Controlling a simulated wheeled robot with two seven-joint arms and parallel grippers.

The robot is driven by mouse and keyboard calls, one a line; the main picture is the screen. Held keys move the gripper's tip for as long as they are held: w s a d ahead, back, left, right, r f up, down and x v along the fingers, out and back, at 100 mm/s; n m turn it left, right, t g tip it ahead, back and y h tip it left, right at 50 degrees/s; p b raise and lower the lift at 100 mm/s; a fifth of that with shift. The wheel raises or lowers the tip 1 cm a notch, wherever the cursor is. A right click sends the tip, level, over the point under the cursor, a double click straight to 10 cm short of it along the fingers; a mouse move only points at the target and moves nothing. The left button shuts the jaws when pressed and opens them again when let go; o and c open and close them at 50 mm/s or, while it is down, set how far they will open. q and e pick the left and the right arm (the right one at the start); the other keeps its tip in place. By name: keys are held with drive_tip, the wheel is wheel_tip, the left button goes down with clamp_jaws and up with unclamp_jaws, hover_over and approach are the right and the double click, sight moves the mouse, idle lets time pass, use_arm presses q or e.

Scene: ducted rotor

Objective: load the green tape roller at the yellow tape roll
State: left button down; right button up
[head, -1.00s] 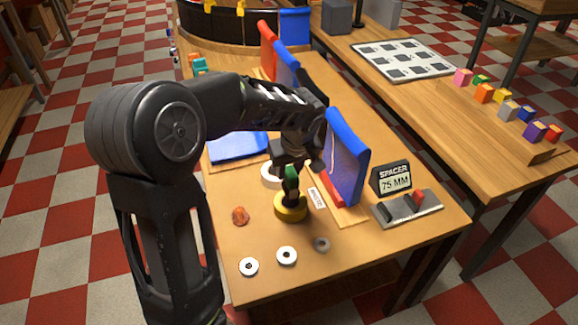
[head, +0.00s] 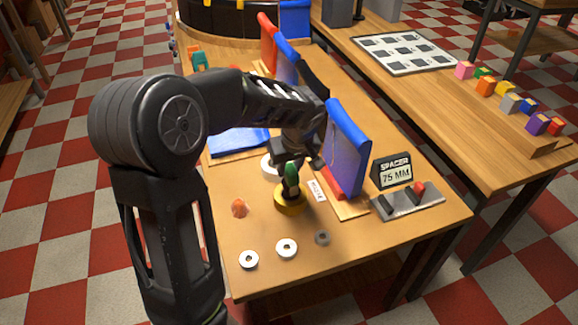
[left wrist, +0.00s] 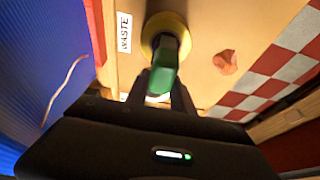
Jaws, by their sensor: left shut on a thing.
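The green tape roller (head: 291,176) stands close to upright, its lower end at the yellow tape roll (head: 291,206). The roll lies flat on the wooden table. My left gripper (head: 290,160) is shut on the roller, above the roll. In the left wrist view the green roller (left wrist: 164,72) is between the fingers, and the yellow roll (left wrist: 153,30) shows just beyond it. The roller covers the roll's middle, so I cannot tell how far it is in. My right gripper is not in view.
A blue panel (head: 346,150) stands close to the right of my gripper. A "WASTE" label (head: 317,190) lies beside the roll, an orange lump (head: 239,208) to its left. White rings (head: 287,248) and a grey ring (head: 322,238) lie in front. A spacer sign (head: 393,173) stands right.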

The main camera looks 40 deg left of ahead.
use_arm(q)
drive_tip(key=shift+f+b, duration=0.45)
drive_tip(key=shift+f, duration=0.05)
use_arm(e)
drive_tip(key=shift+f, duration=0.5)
use_arm(q)
drive_tip(key=shift+s+f+b, duration=0.1)
drive_tip(key=shift+b, duration=0.2)
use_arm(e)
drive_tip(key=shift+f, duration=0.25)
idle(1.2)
use_arm(q)
drive_tip(key=shift+r+p, duration=2.2)
drive_tip(key=shift+r, duration=1.4)
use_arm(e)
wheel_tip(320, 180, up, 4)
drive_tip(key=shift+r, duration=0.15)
use_arm(q)
drive_tip(key=shift+w+d+f, duration=0.15)
drive_tip(key=shift+w+d, duration=0.05)
drive_tip(key=shift+d, duration=0.15)
drive_tip(key=w+d+f+m+h, duration=0.1)
drive_tip(key=d+f+m, duration=0.1)
drive_tip(key=d+m, duration=0.3)
drive_tip(key=w+d+f+m+t+h, duration=0.1)
drive_tip(key=d+m, duration=0.5)
drive_tip(key=d, duration=0.6)
drive_tip(key=shift+w+d+f+t+h, duration=0.3)
drive_tip(key=shift+w+f+h, duration=0.2)
drive_tip(key=shift+f+h, duration=0.15)
